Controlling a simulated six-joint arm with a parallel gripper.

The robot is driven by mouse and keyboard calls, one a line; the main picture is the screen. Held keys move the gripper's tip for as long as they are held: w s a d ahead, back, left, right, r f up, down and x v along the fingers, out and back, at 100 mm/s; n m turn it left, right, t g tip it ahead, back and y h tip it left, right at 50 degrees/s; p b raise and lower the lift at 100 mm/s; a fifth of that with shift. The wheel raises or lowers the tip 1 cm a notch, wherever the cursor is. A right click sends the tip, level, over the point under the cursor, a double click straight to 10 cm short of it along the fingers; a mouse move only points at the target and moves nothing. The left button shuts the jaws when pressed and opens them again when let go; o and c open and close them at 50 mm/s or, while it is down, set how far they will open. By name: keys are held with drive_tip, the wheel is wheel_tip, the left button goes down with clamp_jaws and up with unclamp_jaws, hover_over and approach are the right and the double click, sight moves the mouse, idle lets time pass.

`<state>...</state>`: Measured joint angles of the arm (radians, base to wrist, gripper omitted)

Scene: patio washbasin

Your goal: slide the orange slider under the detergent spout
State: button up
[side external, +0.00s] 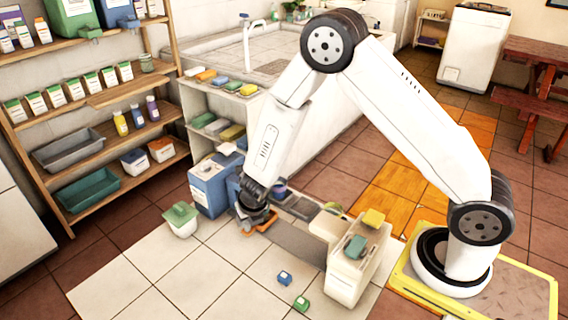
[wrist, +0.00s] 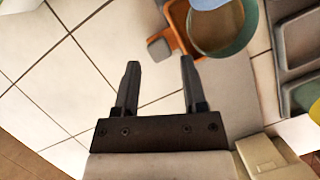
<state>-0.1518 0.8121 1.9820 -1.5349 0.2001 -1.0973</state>
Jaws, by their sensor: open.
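The orange slider (side external: 268,226) lies low on the pale tiles beside my gripper (side external: 252,222), which partly hides it. In the wrist view the slider (wrist: 177,16) is at the top, with a small grey tab (wrist: 159,49) at its near corner. A round teal-rimmed vessel (wrist: 248,30) sits over the slider. My gripper (wrist: 160,63) is open and empty. The tab appears just beyond the gap between the fingertips, and the right fingertip is near the slider's edge. A blue and white detergent container (side external: 209,186) stands left of my gripper. I cannot make out its spout clearly.
Grey trays (wrist: 298,42) lie right of the slider. A cream stand (side external: 345,275) is to the right, with a yellow and a teal block on top. A green-lidded bin (side external: 181,220) stands left.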

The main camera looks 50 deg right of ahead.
drive_tip(key=shift+x, duration=1.3)
clamp_jaws()
idle(0.6)
